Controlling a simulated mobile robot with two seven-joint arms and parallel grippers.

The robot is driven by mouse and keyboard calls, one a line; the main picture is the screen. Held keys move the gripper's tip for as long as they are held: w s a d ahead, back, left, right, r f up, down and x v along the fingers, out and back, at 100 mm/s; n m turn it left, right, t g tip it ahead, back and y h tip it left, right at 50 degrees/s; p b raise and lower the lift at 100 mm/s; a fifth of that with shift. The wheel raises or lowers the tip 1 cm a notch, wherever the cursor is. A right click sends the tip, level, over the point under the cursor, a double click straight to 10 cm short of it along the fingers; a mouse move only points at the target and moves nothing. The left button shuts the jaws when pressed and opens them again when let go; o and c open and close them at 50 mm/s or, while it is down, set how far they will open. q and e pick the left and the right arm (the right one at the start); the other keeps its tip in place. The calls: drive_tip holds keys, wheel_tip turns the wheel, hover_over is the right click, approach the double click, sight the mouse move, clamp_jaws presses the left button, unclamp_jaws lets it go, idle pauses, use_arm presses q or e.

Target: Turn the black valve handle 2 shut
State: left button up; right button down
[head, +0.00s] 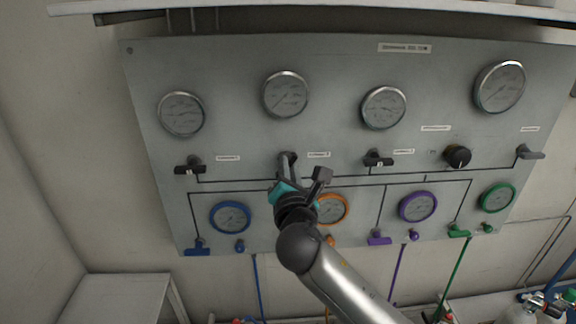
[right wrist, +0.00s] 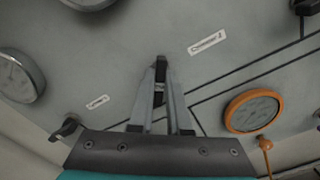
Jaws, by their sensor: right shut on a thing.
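The black valve handle 2 (right wrist: 160,70) is on the grey panel (head: 230,80), second from the left in the row of black handles. In the right wrist view it shows as a dark narrow bar between my fingers. My right gripper (right wrist: 160,92) is shut on it, one finger on each side. In the head view my right gripper (head: 288,163) reaches up to the panel below the second large gauge and hides most of the handle. My left gripper is in neither view.
Black handles stand on either side, at left (head: 190,168) and right (head: 378,160). A black knob (head: 457,156) and a grey lever (head: 530,153) are farther right. An orange-rimmed gauge (head: 332,209) sits close beside my right gripper. A shelf (head: 300,8) runs above the panel.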

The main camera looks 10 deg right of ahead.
drive_tip(key=m, duration=1)
drive_tip(key=shift+d+f+m+b, duration=0.15)
drive_tip(key=shift+f+m+b, duration=0.1)
drive_tip(key=shift+m+b, duration=0.1)
idle(0.4)
drive_tip(key=c, duration=0.9)
unclamp_jaws()
drive_tip(key=s, duration=0.5)
drive_tip(key=s+b, duration=0.1)
drive_tip(key=s, duration=0.4)
drive_tip(key=s+b, duration=0.1)
drive_tip(key=s, duration=0.4)
drive_tip(key=shift+s+a, duration=0.15)
drive_tip(key=shift+a, duration=0.1)
